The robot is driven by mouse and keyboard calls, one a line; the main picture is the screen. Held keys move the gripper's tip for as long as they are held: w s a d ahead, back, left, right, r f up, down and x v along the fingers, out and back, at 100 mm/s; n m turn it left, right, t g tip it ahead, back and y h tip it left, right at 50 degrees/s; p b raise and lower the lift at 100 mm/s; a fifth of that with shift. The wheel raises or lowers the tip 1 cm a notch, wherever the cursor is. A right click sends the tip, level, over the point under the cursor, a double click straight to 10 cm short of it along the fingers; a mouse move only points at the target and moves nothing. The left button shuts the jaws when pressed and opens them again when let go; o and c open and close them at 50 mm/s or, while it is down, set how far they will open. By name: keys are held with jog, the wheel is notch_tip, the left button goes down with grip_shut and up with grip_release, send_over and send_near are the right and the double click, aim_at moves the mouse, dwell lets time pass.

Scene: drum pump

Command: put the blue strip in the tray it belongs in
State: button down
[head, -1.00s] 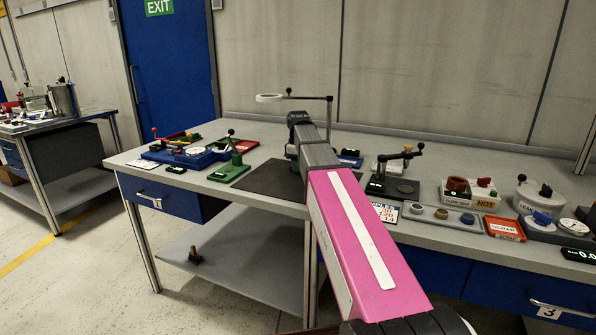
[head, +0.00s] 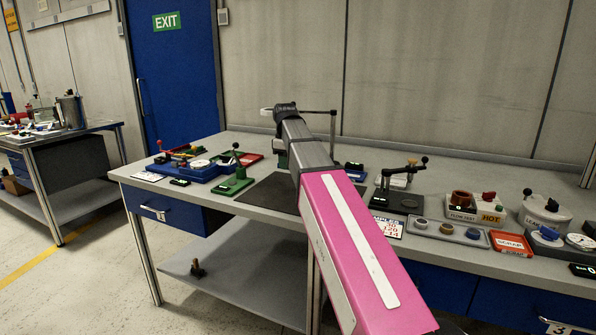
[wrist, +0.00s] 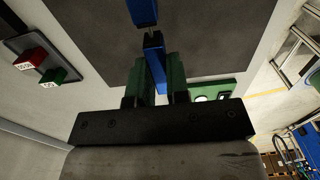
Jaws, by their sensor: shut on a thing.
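My gripper (wrist: 157,80) shows in the wrist view with its green fingers shut on the blue strip (wrist: 154,66). Another blue length (wrist: 142,12) shows at the top edge, in line with the strip; I cannot tell whether it is part of the same piece. The strip is above the bench, over or near the dark mat (wrist: 205,35). In the head view my arm hides the gripper and strip. A red tray (head: 251,158) lies at the back left of the bench, and a small blue tray (head: 355,171) is right of my arm.
A green hand press (head: 235,183) and a blue fixture (head: 195,168) stand on the left. A black press (head: 400,190), a red scrap tray (head: 511,243) and hot pots (head: 475,207) stand on the right. The dark mat between is largely clear.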

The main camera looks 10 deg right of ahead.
jog(key=s+a+r, duration=0.2)
jog(key=a+r, duration=0.2)
jog(key=r, duration=0.2)
jog(key=shift+a, duration=0.35)
